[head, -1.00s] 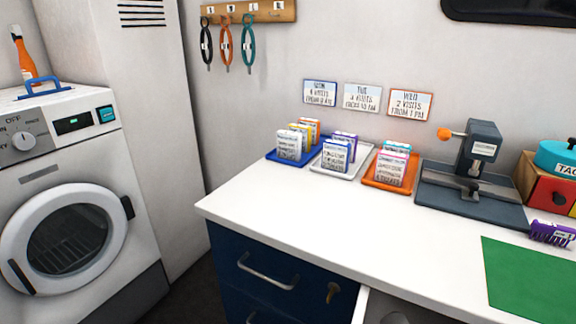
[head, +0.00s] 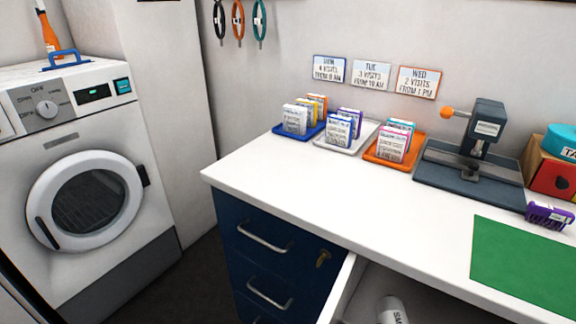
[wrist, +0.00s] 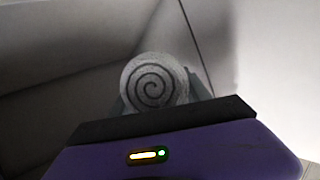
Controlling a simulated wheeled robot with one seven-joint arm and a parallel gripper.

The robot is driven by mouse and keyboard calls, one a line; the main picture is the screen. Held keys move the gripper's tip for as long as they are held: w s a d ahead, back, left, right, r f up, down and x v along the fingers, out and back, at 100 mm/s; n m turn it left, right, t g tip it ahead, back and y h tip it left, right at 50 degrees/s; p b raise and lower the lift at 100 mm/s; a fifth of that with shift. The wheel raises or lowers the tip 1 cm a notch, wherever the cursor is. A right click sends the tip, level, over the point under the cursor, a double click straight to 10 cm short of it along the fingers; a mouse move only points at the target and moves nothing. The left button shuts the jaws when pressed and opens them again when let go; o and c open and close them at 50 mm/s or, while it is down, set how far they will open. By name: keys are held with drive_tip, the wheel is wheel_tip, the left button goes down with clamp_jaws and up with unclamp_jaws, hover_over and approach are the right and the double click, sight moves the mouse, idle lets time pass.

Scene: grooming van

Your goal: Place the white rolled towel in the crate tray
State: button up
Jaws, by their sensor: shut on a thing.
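In the wrist view, my gripper (wrist: 158,98) is shut on the white rolled towel (wrist: 154,80). The towel's round end, with a dark spiral, faces the camera between the two fingers. The rest of the towel is hidden behind that end. I cannot make out a crate tray in either view.
The white counter (head: 330,199) carries blue, white and orange card trays (head: 371,156), a dark press (head: 470,172) and a green mat (head: 527,262). Below it, a white cylinder (head: 388,310) sits in an open compartment beside blue drawers (head: 262,262). A washer (head: 80,150) stands left.

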drive_tip(key=a, duration=0.1)
drive_tip(key=a+r+p, duration=0.1)
drive_tip(key=a, duration=0.1)
drive_tip(key=s+r+p, duration=0.1)
drive_tip(key=s+p, duration=0.1)
drive_tip(key=p, duration=0.8)
drive_tip(key=shift+r+p, duration=0.3)
drive_tip(key=shift+s+f+p, duration=0.1)
drive_tip(key=shift+s+p, duration=0.05)
drive_tip(key=shift+p, duration=0.15)
drive_tip(key=shift+f, duration=0.1)
